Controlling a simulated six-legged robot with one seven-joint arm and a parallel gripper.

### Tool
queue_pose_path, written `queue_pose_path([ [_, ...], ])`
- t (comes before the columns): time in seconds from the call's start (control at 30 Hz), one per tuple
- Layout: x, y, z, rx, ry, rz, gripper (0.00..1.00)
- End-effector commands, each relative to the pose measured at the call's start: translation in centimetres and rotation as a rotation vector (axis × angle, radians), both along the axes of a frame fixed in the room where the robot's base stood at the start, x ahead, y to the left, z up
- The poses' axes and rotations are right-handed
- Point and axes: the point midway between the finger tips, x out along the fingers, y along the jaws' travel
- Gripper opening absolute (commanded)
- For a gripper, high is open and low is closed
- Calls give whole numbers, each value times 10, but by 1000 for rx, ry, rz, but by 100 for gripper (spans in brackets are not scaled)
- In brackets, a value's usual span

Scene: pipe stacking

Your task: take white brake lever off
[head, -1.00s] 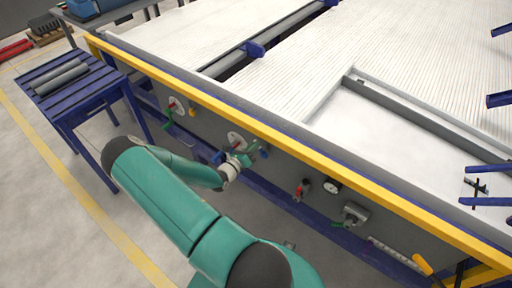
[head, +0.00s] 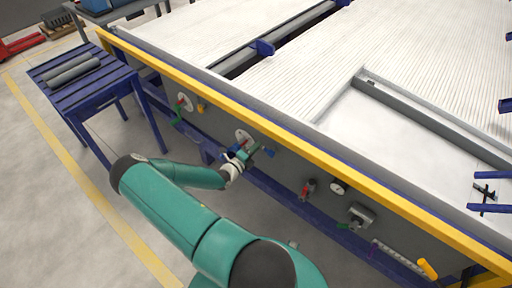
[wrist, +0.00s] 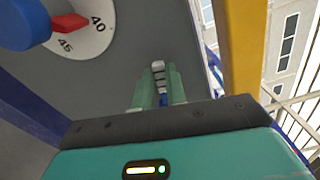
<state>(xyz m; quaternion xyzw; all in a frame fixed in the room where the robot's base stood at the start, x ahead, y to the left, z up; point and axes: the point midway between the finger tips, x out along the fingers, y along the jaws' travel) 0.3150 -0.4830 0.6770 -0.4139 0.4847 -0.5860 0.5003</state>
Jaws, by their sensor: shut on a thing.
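My gripper (head: 254,151) is at the grey side panel, just right of a white dial (head: 243,136) with a blue knob (head: 236,149). In the wrist view its green fingers (wrist: 159,92) are shut on a small pale, ribbed piece (wrist: 158,68), seemingly the white brake lever, with a bit of blue lower between the fingers. A blue part (head: 268,152) shows just past the fingers in the head view. Whether the pale piece still touches the panel cannot be told. The knob's red pointer (wrist: 68,23) lies between 40 and 45.
A yellow rail (head: 300,140) runs above the panel, close to my gripper. A red handle (head: 308,188), a gauge (head: 338,187) and a grey valve box (head: 361,214) lie to the right. A blue table (head: 88,82) with grey pipes stands at left; floor beside it is clear.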

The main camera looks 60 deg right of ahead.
Motion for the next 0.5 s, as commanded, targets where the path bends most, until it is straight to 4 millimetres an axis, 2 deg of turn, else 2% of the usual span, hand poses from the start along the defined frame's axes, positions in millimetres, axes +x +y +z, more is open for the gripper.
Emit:
queue_pose_path([
  [0.5,0,1,-4,9,32,2,0],
])
